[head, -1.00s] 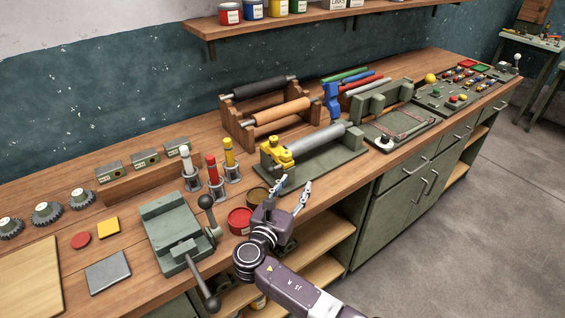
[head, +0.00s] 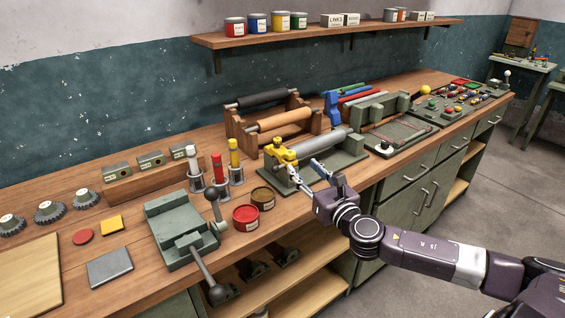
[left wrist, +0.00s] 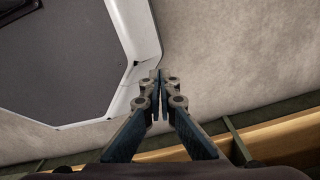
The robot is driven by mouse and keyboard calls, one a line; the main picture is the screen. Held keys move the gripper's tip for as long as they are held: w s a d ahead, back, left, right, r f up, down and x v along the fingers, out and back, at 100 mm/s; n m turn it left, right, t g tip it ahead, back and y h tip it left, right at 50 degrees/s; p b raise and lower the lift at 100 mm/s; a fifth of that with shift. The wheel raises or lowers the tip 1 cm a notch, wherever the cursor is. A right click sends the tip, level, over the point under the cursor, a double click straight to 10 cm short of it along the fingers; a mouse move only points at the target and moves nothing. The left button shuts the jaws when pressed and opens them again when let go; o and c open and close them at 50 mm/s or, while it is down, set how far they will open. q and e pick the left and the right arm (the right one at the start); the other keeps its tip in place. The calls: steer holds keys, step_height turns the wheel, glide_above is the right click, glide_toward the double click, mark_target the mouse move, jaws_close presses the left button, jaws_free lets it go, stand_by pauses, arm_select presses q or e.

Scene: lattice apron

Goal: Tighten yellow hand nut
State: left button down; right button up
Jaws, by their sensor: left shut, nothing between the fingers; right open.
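The yellow hand nut (head: 283,154) sits at the left end of a grey roller (head: 322,144) on a green metal base (head: 345,161). My right gripper (head: 303,176) is open, its two fingers spread just in front of and below the nut at the base's front left. I see no clear contact with the nut, and nothing lies between the fingers. My left gripper (left wrist: 158,78) shows only in the left wrist view. It is shut and empty, above the floor and away from the nut.
A red tin (head: 246,218) and a brown tin (head: 262,199) stand left of my right gripper. A green vise (head: 175,225) with long handles is farther left. Wooden roller stands (head: 238,128) rise behind the nut.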

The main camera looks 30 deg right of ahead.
mark_target(293, 155)
steer(key=shift+w+d+p, duration=0.2)
steer(key=shift+w+p, duration=0.05)
steer(key=shift+w, duration=1.05)
steer(key=shift+w+d+p, duration=0.25)
steer(key=shift+w, duration=1)
steer(key=shift+w+d+p, duration=0.2)
steer(key=shift+w+p, duration=0.05)
steer(key=shift+w, duration=1.05)
arm_select(q)
steer(key=shift+w+d+r, duration=0.1)
steer(key=shift+w+r, duration=0.25)
steer(key=shift+r, duration=0.45)
